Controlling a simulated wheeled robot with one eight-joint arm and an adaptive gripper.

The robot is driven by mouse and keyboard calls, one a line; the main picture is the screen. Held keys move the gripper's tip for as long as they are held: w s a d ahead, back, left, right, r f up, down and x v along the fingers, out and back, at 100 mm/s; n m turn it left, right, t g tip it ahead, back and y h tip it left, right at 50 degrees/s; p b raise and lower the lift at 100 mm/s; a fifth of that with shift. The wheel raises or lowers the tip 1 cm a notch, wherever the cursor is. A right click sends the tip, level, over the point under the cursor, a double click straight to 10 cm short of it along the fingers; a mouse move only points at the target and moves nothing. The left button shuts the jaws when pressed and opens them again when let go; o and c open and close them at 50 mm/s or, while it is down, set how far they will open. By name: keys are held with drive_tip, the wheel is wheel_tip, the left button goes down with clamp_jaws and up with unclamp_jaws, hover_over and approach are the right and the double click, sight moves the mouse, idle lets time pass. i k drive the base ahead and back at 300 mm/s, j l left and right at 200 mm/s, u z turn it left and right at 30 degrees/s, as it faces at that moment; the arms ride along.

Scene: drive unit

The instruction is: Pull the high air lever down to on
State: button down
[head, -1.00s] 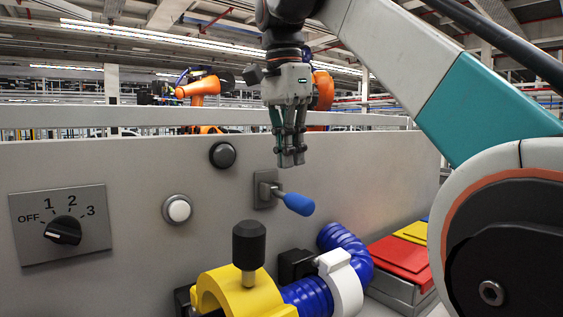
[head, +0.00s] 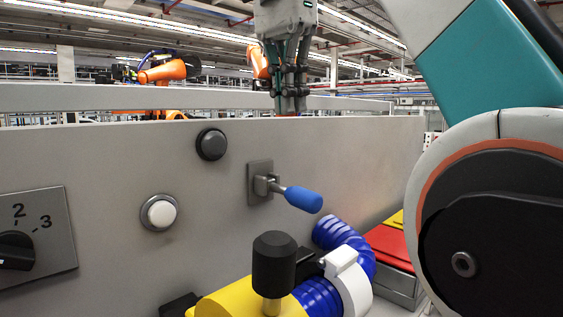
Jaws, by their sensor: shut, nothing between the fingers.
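The lever with a blue handle (head: 303,199) sits on a small grey plate (head: 259,183) on the grey panel. Its handle sticks out toward me and to the right, tilted slightly down. My gripper (head: 289,111) points down above the lever, near the panel's top edge, and is apart from the handle. Its fingers are shut with nothing between them.
A black button (head: 212,144), a white button (head: 160,213) and a rotary dial (head: 16,250) are on the panel (head: 110,165). Below the lever are a yellow fitting with a black knob (head: 273,260) and a blue hose (head: 340,235). Red and yellow pieces (head: 390,247) lie at right.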

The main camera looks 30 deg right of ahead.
sight(311, 202)
drive_tip(key=k, duration=0.95)
